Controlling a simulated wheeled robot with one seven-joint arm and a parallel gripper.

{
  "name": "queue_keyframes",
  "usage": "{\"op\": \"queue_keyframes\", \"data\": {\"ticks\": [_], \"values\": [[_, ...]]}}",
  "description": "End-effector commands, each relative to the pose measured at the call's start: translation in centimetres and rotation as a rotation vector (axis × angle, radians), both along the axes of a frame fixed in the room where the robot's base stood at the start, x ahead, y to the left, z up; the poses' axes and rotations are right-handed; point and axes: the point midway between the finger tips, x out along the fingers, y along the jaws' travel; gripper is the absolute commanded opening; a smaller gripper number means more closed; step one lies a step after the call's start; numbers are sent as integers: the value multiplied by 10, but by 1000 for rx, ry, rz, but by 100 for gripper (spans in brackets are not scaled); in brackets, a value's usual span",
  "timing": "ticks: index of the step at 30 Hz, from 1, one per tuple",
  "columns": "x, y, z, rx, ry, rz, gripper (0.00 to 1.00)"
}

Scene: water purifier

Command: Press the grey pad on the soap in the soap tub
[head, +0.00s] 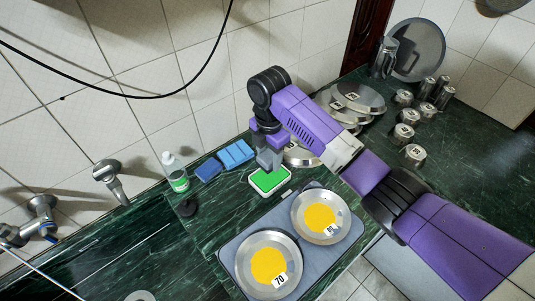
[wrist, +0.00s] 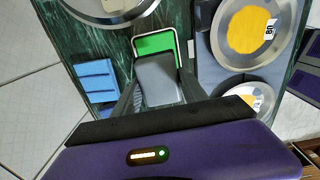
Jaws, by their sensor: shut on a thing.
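My gripper (head: 267,147) is shut on a grey pad (wrist: 158,80), a block held between the two dark fingers in the wrist view. The soap tub (head: 286,176) is a small white-rimmed tray on the green counter, right below my gripper in the head view. Green soap (head: 268,181) fills it. In the wrist view, the pad covers the near part of the soap (wrist: 155,43), and its far part and the tub's rim (wrist: 178,47) show beyond. The pad's lower end is over or at the soap; I cannot tell whether they touch.
Blue sponges (head: 236,154) and a white-green bottle (head: 176,172) stand left of the tub. A grey mat (head: 237,247) with two metal plates (head: 293,256) holding yellow discs lies in front. Metal lids (head: 358,98) and several small tins (head: 414,153) are behind and right.

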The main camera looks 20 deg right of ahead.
Motion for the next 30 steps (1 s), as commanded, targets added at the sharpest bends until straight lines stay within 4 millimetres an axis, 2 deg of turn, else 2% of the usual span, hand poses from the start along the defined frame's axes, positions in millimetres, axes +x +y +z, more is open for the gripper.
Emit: {"op": "queue_keyframes", "data": {"ticks": [8,24,30], "values": [[1,1,-8,0,1,26,18],[1,0,-57,0,0,25,18],[1,0,-60,0,0,25,18]]}}
